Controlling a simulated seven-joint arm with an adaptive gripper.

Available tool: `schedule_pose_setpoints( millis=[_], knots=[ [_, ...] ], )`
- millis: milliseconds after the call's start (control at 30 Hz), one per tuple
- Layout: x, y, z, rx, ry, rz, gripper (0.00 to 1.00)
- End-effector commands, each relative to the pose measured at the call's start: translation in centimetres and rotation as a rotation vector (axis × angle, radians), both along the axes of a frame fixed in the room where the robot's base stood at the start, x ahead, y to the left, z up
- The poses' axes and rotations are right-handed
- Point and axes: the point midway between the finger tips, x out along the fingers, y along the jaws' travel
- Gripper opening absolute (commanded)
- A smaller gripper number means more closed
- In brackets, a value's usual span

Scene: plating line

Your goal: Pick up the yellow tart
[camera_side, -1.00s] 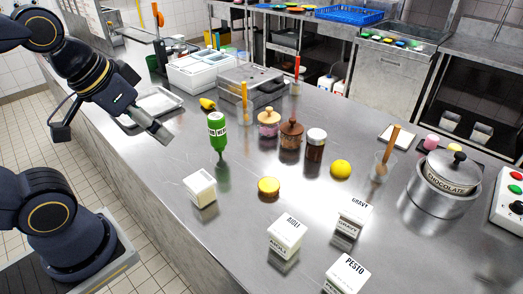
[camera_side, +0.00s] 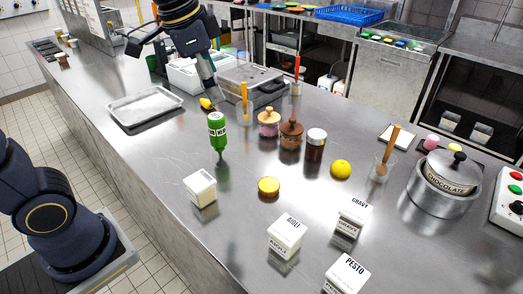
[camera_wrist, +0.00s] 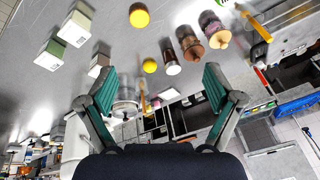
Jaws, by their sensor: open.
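The yellow tart (camera_side: 268,187) is a small round piece with a brown crust. It lies flat on the steel counter, in front of the jars and right of a white box. In the wrist view the tart (camera_wrist: 139,16) shows at the top, left of centre. My gripper (camera_side: 218,95) is above the back part of the counter, well behind and left of the tart. In the wrist view my gripper (camera_wrist: 155,90) has its two fingers wide apart with nothing held between them.
A green bottle (camera_side: 217,133) stands between my gripper and the tart. Lidded jars (camera_side: 290,134), a dark jar (camera_side: 315,146) and a yellow ball-shaped fruit (camera_side: 340,170) are behind and right of it. White boxes (camera_side: 287,237) stand in front. A tray (camera_side: 146,107) lies left.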

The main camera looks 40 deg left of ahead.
Motion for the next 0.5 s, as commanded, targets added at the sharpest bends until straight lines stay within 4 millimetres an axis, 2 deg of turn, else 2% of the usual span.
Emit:
schedule_pose_setpoints(
  millis=[33,100,200,333,500],
  knots=[
    [2.3,-1.0,-1.1,0.013,0.052,-0.053,0.91],
    [4.9,-2.3,-2.8,0.028,0.108,-0.118,0.91],
    [7.7,-4.0,-5.7,0.039,0.184,-0.180,0.91],
    [9.5,-5.5,-9.5,0.042,0.262,-0.211,0.91],
    [9.4,-6.3,-12.7,0.046,0.327,-0.227,0.91]
  ],
)
